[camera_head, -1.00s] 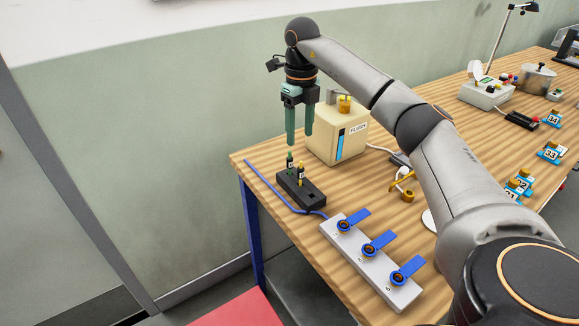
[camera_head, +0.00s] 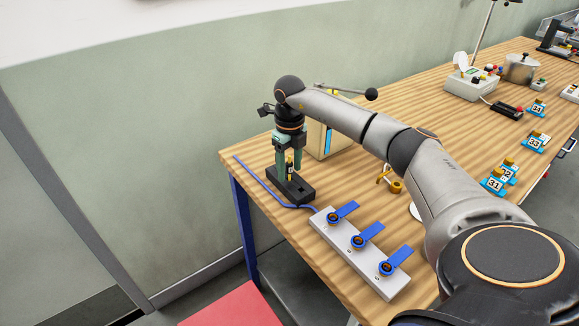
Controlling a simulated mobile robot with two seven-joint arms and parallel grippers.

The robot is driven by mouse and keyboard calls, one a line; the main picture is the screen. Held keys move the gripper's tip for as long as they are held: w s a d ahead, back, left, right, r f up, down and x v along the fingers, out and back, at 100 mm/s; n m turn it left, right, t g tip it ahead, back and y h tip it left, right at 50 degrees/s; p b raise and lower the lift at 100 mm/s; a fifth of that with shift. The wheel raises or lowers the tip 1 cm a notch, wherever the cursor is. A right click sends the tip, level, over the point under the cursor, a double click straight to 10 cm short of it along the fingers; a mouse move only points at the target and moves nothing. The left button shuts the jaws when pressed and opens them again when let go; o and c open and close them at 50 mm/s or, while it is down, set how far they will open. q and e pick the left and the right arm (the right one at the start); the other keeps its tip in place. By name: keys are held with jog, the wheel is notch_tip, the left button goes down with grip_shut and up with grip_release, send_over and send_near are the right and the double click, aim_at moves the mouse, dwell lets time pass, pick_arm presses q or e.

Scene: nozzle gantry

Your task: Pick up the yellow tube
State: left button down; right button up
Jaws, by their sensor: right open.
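The yellow tube (camera_head: 290,171) stands upright in a small black rack (camera_head: 300,193) near the left end of the table. My right gripper (camera_head: 288,176) points down at the rack. Its green fingers are open, and the yellow tube shows between them, with no clear grip on it. The green-capped tube beside it is hidden by the gripper. My left gripper is out of view.
A beige box (camera_head: 318,139) stands close behind the gripper, partly hidden by my arm. A blue cord (camera_head: 262,186) runs by the rack. A grey strip with blue levers (camera_head: 357,252) lies in front. Numbered blue blocks (camera_head: 493,185) stand at right.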

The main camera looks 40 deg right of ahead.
grip_shut()
dwell(0.4)
